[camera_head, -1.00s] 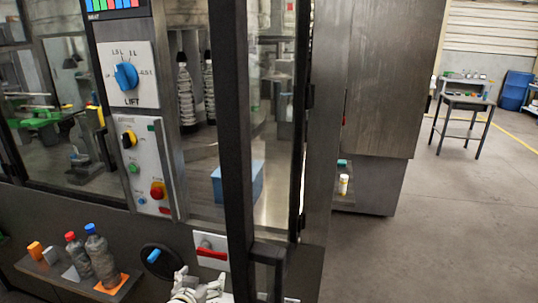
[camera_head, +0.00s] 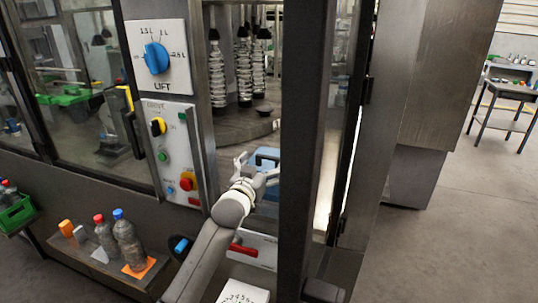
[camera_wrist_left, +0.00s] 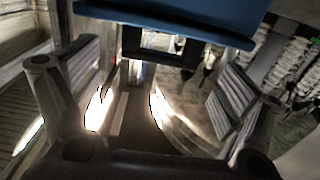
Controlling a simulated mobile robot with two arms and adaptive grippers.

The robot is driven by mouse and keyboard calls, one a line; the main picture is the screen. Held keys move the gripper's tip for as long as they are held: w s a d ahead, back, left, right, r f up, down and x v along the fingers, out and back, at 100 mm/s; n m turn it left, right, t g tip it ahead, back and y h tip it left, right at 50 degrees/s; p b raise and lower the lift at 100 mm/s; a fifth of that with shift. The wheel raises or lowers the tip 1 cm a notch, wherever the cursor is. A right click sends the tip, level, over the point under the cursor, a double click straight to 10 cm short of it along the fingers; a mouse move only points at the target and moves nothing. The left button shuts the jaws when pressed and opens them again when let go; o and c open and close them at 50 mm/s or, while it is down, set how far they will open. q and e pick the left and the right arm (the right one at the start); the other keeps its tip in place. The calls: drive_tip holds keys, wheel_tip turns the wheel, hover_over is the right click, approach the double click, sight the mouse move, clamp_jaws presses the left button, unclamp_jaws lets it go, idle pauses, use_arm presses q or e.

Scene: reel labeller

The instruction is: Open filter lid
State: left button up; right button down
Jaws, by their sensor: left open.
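A blue box-like part (camera_head: 268,153), which I take to be the filter lid, sits inside the machine behind the dark door post. My left gripper (camera_head: 257,172) is open and empty in front of it, with its fingers pointing up towards it and overlapping its left part in the head view. In the left wrist view the blue part (camera_wrist_left: 165,22) spans the top, with a dark frame-like opening below it. The open fingers stand on either side below the blue part and look apart from it. My right gripper is not in view.
A dark door post (camera_head: 305,130) stands close right of the gripper. A control panel (camera_head: 170,150) with knobs is to its left. A red handle (camera_head: 243,250) is below. Bottles (camera_head: 128,240) stand on a small shelf at lower left.

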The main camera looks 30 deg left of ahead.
sight(268, 157)
use_arm(q)
drive_tip(key=x, duration=0.3)
drive_tip(key=shift+r+p, duration=0.15)
drive_tip(key=shift+p, duration=0.15)
drive_tip(key=shift+w+a, duration=0.15)
drive_tip(key=shift+w, duration=0.55)
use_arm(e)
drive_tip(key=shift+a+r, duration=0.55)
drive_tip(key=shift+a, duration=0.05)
use_arm(q)
drive_tip(key=c, duration=1.5)
drive_tip(key=shift+o, duration=0.2)
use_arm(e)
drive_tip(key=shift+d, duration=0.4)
